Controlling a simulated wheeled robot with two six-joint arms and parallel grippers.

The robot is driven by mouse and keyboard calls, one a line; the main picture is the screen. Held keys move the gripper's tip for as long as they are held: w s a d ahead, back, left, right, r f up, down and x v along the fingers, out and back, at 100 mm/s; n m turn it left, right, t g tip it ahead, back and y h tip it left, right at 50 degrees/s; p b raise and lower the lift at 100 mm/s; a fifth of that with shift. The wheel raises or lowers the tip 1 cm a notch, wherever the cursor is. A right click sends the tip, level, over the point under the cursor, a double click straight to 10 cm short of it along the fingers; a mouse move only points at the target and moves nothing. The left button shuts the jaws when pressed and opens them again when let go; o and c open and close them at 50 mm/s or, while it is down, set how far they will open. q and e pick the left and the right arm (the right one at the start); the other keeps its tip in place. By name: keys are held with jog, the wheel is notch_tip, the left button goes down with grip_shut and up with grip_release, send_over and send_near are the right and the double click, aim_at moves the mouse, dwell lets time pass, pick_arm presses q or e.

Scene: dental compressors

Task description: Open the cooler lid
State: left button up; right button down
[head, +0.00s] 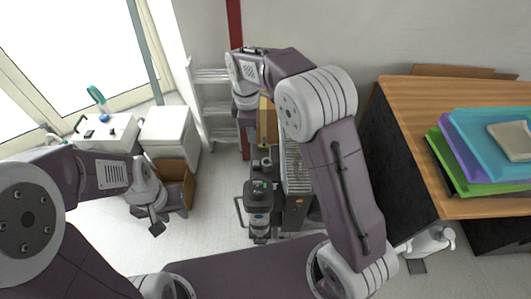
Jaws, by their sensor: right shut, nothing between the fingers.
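A dark compressor (259,213) stands mid-floor. A wooden table (405,105) with coloured trays fills the right.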

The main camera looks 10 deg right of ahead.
notch_tip(320, 180, down, 10)
jog(key=b, duration=0.1)
jog(key=d, duration=0.1)
jog(key=d+r, duration=0.1)
jog(key=d, duration=0.2)
jog(key=shift+s+r, duration=0.15)
jog(key=shift+s, duration=0.25)
